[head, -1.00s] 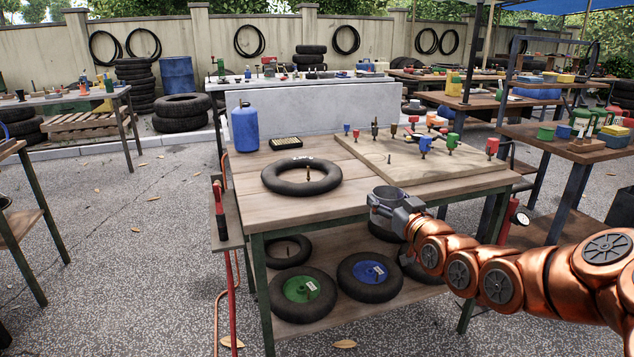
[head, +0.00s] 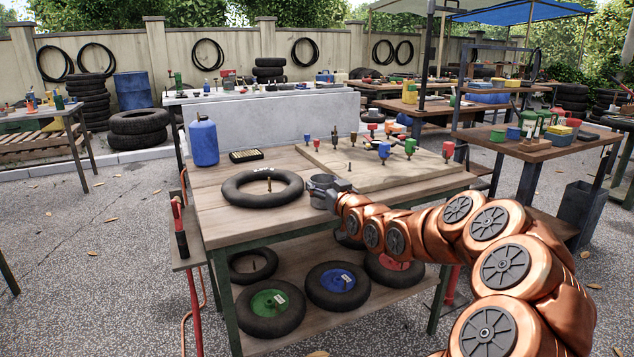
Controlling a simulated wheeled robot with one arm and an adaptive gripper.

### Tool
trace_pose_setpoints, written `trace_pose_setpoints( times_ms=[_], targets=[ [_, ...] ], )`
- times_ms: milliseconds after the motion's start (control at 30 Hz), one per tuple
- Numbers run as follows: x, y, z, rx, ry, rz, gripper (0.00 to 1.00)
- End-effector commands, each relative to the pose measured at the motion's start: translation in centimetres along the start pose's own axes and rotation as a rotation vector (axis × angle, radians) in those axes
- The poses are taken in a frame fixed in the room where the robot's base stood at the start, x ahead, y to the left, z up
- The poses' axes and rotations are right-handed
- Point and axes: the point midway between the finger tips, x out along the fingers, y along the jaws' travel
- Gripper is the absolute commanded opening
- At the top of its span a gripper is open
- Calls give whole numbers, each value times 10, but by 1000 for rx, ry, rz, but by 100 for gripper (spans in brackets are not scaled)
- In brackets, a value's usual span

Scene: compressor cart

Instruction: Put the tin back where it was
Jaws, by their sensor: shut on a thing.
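My gripper (head: 324,184) is at the near edge of the wooden workbench (head: 235,226), just right of the black inner tube (head: 230,188). It is shut on a small grey round tin (head: 321,201), which looks upright. The gripper's fingers and wrist cover part of the tin. I cannot tell whether the tin's base touches the bench top or hangs slightly above it.
A blue bottle (head: 203,142) and a small dark tray (head: 250,155) stand at the back left of the bench. A wooden board (head: 345,155) holds several coloured valve pieces at the right. Bare bench top lies in front of the tube. Wheels sit on the lower shelf (head: 340,312).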

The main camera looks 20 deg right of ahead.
Motion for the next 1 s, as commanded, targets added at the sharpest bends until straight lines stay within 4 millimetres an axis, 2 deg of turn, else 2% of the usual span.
trace_pose_setpoints(
  times_ms=[267,533,1000],
  targets=[
    [15,0,0,-2,0,1,36],
    [44,0,1,-2,-1,1,36],
    [43,0,4,-1,-2,1,36]
  ],
)
